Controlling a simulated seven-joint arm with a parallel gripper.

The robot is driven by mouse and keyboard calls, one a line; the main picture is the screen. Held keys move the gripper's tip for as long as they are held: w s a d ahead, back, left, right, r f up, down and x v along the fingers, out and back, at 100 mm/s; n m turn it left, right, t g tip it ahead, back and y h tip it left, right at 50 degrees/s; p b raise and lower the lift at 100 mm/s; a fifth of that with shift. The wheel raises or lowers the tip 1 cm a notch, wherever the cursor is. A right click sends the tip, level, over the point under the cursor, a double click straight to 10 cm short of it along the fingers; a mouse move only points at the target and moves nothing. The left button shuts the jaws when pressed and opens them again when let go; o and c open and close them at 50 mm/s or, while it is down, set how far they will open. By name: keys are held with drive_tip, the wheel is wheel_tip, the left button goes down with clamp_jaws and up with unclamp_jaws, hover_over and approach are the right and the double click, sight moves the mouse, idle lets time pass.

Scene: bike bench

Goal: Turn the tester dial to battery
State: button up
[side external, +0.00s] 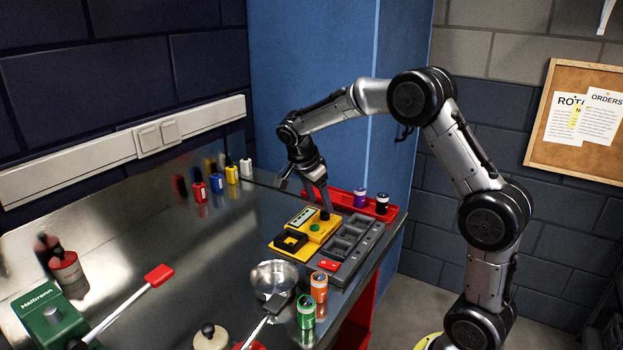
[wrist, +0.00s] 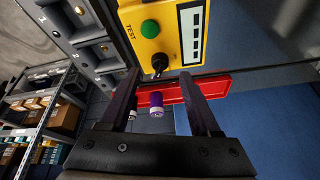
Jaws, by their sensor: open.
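The yellow tester (side external: 313,226) sits on the metal bench, with a green button and a pale display panel on top. In the wrist view, the tester (wrist: 152,25) shows its green TEST button (wrist: 150,27), the display panel (wrist: 193,35) and a black dial (wrist: 159,64) near its edge. Any markings around the dial are too small to read. My gripper (wrist: 158,82) is open and empty, its two fingers reaching towards the dial, one on each side of it in the picture. In the side view my gripper (side external: 325,205) is over the tester and hides most of the dial; contact cannot be told.
A grey compartment tray (side external: 350,250) adjoins the tester. A red tray (side external: 345,200) behind holds a purple battery (side external: 360,200) and a dark one (side external: 382,204).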

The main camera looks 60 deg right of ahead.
drive_tip(key=v, duration=0.9)
drive_tip(key=shift+r, duration=0.4)
drive_tip(key=shift+a, duration=0.15)
drive_tip(key=s+a+r+n+t+y, duration=0.1)
drive_tip(key=s+a+r+n+t, duration=0.2)
drive_tip(key=s, duration=0.4)
drive_tip(key=s+a+r+n+t+y, duration=0.1)
drive_tip(key=s+a+r+n, duration=0.1)
drive_tip(key=s+a+r, duration=0.4)
drive_tip(key=s+a+f+n+t+y, duration=0.2)
drive_tip(key=s+a+f+n, duration=0.4)
drive_tip(key=s+f+n, duration=0.4)
drive_tip(key=s+n, duration=0.1)
drive_tip(key=n, duration=0.5)
drive_tip(key=shift+s+f+y, duration=0.3)
drive_tip(key=shift+f, duration=0.1)
